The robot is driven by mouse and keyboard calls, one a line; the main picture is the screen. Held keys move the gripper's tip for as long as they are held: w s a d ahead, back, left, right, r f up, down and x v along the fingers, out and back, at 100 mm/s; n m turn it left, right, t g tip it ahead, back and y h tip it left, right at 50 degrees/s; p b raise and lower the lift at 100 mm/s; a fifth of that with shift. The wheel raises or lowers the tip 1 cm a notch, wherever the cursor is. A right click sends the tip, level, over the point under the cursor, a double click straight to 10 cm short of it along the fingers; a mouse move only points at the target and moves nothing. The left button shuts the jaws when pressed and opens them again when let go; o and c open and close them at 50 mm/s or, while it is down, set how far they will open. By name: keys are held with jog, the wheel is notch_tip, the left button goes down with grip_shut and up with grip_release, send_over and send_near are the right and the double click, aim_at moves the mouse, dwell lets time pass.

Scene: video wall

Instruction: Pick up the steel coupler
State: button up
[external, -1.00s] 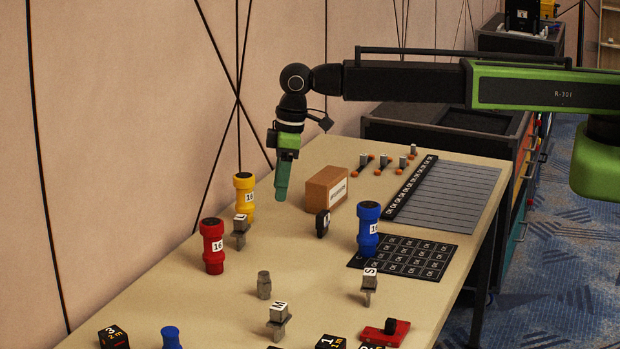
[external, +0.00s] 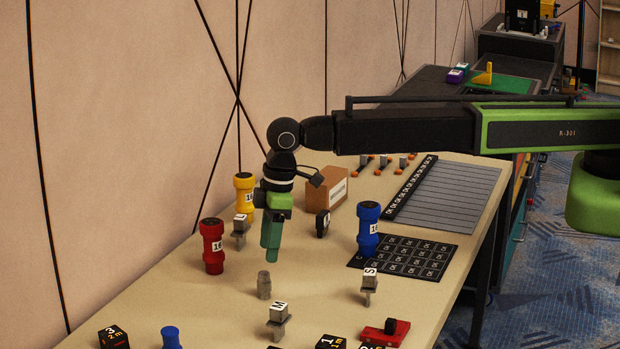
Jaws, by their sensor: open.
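The steel coupler (external: 264,285) is a small grey stepped cylinder standing upright on the tan table. My gripper (external: 271,256) has green fingers pointing down, just above and slightly right of the coupler's top in the picture. From this side the fingers overlap, so the gap between them is hard to see. Nothing shows held in them. The exact distance between fingertips and coupler cannot be told.
A red cylinder (external: 212,247) and yellow cylinder (external: 243,192) stand to the left, a blue cylinder (external: 368,230) to the right. A grey block marked M (external: 278,318) stands in front. A cardboard box (external: 340,188) is behind. Bare table lies around the coupler.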

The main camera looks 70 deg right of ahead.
aim_at(264, 272)
jog(key=f+b, duration=0.4)
jog(key=f, duration=0.1)
jog(key=w+a+f+b, duration=0.1)
jog(key=f+b, duration=0.1)
jog(key=shift+a+f, duration=0.1)
jog(key=shift+f, duration=0.25)
jog(key=shift+r, duration=0.15)
grip_shut()
